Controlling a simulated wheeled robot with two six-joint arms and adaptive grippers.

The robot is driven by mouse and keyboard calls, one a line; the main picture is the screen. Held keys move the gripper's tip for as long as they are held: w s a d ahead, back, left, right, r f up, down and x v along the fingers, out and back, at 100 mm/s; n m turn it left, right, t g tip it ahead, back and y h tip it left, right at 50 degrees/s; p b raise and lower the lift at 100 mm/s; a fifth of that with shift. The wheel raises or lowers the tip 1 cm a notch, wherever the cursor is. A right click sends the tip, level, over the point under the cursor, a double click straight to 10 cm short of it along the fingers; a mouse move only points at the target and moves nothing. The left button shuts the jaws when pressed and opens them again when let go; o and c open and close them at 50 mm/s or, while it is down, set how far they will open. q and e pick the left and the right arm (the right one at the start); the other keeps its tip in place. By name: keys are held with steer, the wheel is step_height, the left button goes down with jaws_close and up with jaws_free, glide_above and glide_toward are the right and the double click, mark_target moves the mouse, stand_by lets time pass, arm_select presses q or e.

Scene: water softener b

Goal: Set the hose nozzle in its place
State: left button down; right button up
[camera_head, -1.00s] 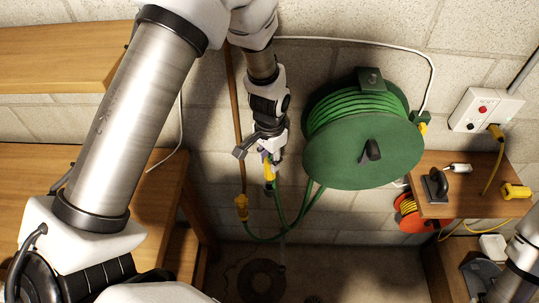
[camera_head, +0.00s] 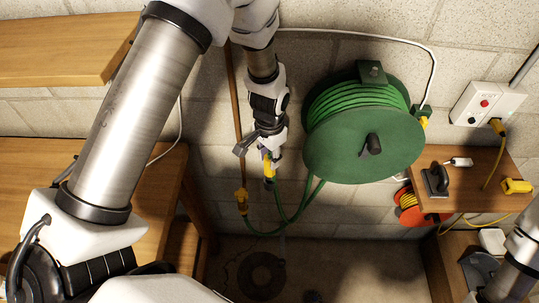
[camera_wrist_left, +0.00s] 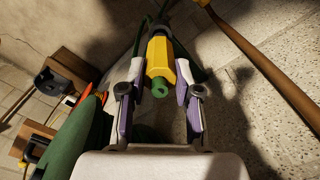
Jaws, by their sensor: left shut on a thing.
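The hose nozzle, a yellow piece with a green end, is in my left gripper (camera_head: 267,152) in the head view. The nozzle (camera_head: 268,167) hangs close to the wall, left of the green hose reel (camera_head: 350,150), with green hose (camera_head: 278,195) running below it. In the left wrist view the nozzle (camera_wrist_left: 160,62) lies between the two fingers of my left gripper (camera_wrist_left: 158,92), its green end toward the camera. The contact at the fingertips is hard to see. My right gripper is not clearly in view.
A brown pipe (camera_head: 236,120) runs down the wall to a yellow fitting (camera_head: 242,196), left of the nozzle. Wooden benches stand at left. A wooden shelf (camera_head: 460,195) holds small items at right, with an orange cord reel (camera_head: 410,207) below. The floor between is mostly open.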

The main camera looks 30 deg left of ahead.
mark_target(269, 166)
arm_select(q)
steer(key=shift+f, duration=0.15)
steer(key=shift+f+b, duration=1.15)
steer(key=shift+f, duration=0.7)
steer(key=c, duration=0.7)
jaws_free()
steer(key=shift+r, duration=0.1)
step_height(269, 166, up, 12)
steer(key=shift+f, duration=0.1)
